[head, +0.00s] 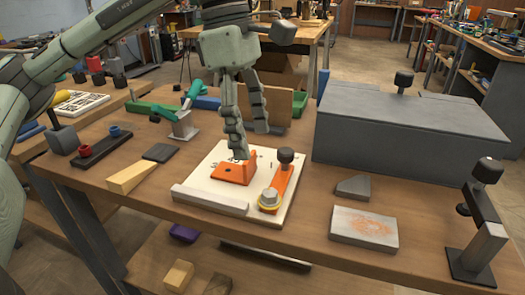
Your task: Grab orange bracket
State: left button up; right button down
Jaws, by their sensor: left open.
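The orange bracket (234,173) lies on a white board (217,160) near the middle of the workbench. My left gripper (252,142) comes down from above, with its fingers pointing at the board. It is open, with one finger just above or beside the bracket; I cannot tell if they touch. The other finger is farther back and to the right. A second orange part (278,186) with a black knob and a yellow-ringed grey bolt lies on the board to the right of the bracket. My right gripper is not in view.
A large grey box (408,135) stands on the right of the bench. A grey bar (210,200) lies along the board's front edge. A green toggle clamp (187,118) stands at left, near a wooden wedge (131,177). A grey block (364,228) and dark post clamp (480,240) are at front right.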

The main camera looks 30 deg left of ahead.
aim_at(239, 172)
pick_arm(q)
jog(key=a, duration=0.1)
jog(key=a+f+y, duration=0.1)
jog(key=a, duration=0.1)
jog(key=a+y, duration=0.1)
jog(key=shift+w+a+f, duration=0.2)
jog(key=shift+w+f, duration=0.05)
jog(key=shift+f, duration=0.05)
notch_tip(239, 172, down, 3)
jog(key=shift+w+r+b, duration=0.1)
jog(key=shift+r+b, duration=0.1)
jog(key=shift+b, duration=0.2)
jog(key=f, duration=0.4)
jog(key=shift+w+d+f, duration=0.15)
jog(key=shift+w, duration=0.2)
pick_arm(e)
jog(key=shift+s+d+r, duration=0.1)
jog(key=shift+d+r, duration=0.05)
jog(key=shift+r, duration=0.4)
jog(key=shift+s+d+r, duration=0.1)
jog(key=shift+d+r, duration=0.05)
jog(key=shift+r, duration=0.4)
pick_arm(q)
jog(key=c, duration=1.5)
grip_shut()
